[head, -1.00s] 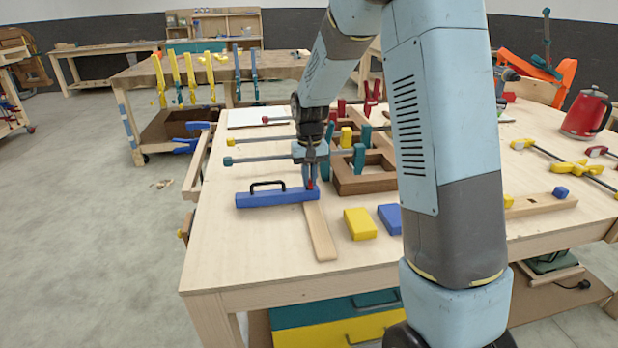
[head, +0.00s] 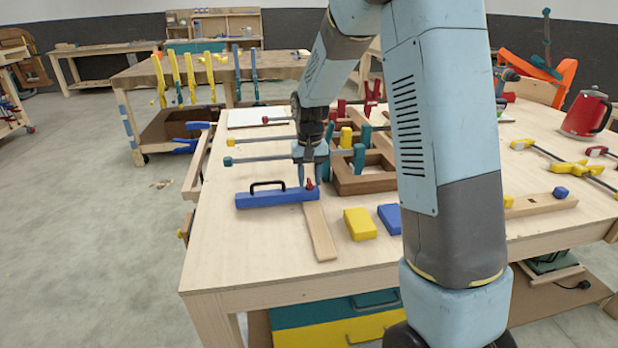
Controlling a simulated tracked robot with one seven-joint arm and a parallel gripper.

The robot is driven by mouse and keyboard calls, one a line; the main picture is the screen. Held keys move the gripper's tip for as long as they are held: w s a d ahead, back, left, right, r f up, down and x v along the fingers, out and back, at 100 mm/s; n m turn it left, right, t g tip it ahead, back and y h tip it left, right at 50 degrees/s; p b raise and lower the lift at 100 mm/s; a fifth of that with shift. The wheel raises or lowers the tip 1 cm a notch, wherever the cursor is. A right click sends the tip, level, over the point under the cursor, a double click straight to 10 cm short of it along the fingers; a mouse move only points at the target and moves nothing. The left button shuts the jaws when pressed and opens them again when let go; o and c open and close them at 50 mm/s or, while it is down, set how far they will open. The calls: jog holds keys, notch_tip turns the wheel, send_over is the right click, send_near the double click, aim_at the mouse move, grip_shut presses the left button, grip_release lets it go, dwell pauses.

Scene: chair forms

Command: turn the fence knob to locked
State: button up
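The fence is a blue bar (head: 262,200) with a black handle (head: 266,184) on top. It lies across the left part of the workbench, against the end of a flat wooden strip (head: 320,232). A small red knob (head: 310,184) sits near the fence's right end. My gripper (head: 309,178) points down right at the knob, with its fingers apart and the red showing between and below them. I cannot tell whether the fingers touch the knob. The knob is too small to read a locked or unlocked mark.
A yellow block (head: 360,224) and a blue block (head: 390,218) lie right of the strip. A wooden frame (head: 362,184) and clamps stand just behind my gripper. A grey bar clamp (head: 262,159) lies behind the fence. The bench's front left is clear.

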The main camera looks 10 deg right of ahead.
aim_at(310, 181)
notch_tip(310, 181, up, 14)
jog(key=shift+f, duration=0.15)
dwell(0.6)
jog(key=s+d+r+t, duration=0.1)
jog(key=s+d+r, duration=0.1)
jog(key=s+r, duration=0.35)
jog(key=s+d+r+t, duration=0.2)
jog(key=s+d, duration=0.1)
jog(key=s, duration=0.6)
jog(key=s+d+t, duration=0.2)
jog(key=s, duration=1.4)
jog(key=shift+s+d+f+t, duration=0.25)
jog(key=shift+s+f+t, duration=0.05)
jog(key=shift+f, duration=0.1)
